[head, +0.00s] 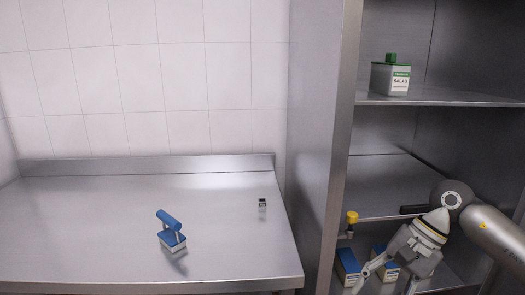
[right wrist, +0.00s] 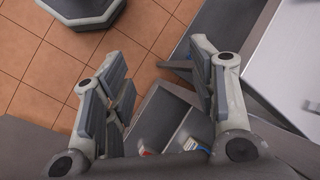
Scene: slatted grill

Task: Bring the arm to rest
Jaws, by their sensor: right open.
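My right arm (head: 490,232) comes in from the right in the head view. Its gripper (head: 388,286) points downward in front of the lower part of the steel shelf unit. In the right wrist view the two fingers of this gripper (right wrist: 160,85) stand wide apart with nothing between them. Beyond them are the orange tiled floor (right wrist: 150,22) and a grey steel shelf (right wrist: 162,118). The fingertips are partly cut off at the bottom of the head view. My left gripper is in neither view.
Blue-topped boxes (head: 347,263) stand on the lower shelf beside the right gripper. A yellow-topped item (head: 351,218) is close by. A green-capped bottle (head: 391,77) stands on the upper shelf. The steel table (head: 90,235) holds a blue-handled tool (head: 171,233) and a small dark object (head: 262,203).

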